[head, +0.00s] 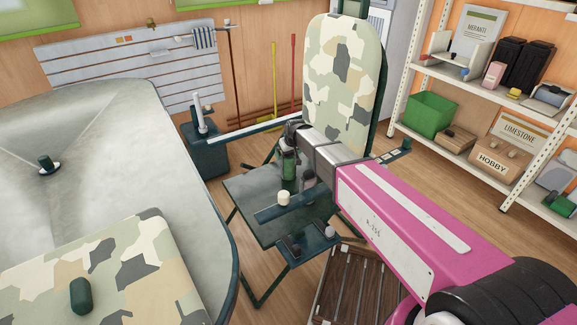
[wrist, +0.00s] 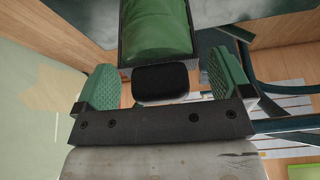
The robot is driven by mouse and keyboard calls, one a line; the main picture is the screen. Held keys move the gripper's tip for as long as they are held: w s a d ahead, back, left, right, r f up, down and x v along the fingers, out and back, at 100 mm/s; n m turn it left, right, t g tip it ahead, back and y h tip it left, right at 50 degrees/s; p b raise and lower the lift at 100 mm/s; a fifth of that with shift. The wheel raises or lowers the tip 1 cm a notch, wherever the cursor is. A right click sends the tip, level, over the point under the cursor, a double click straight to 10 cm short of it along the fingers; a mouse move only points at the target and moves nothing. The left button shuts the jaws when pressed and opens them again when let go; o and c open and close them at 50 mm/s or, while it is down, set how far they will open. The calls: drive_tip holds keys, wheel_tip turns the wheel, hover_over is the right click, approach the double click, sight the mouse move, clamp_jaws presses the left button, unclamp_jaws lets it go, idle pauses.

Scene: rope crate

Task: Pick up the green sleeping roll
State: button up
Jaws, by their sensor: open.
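In the wrist view a rounded, creased green thing (wrist: 157,30) with dark edges lies beyond the fingertips, lined up with the gap between them. It looks like the green sleeping roll, but its far end is cut off by the frame. My gripper (wrist: 163,80) is open, with its green ribbed finger pads to either side and apart from the green thing. A black rounded piece (wrist: 160,82) shows between the pads. In the head view my gripper (head: 297,172) is over the dark green folding chair, and I cannot make out the roll there.
The folding chair has a camouflage backrest (head: 345,85). A pale grey surface (head: 110,130) with a camouflage pad (head: 130,265) fills the left. A slatted wooden crate (head: 345,290) stands on the floor. White shelves (head: 470,80) with a green bin (head: 431,115) stand right.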

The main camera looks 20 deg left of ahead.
drive_tip(key=c, duration=1.1)
drive_tip(key=shift+r, duration=0.1)
drive_tip(key=shift+c, duration=0.2)
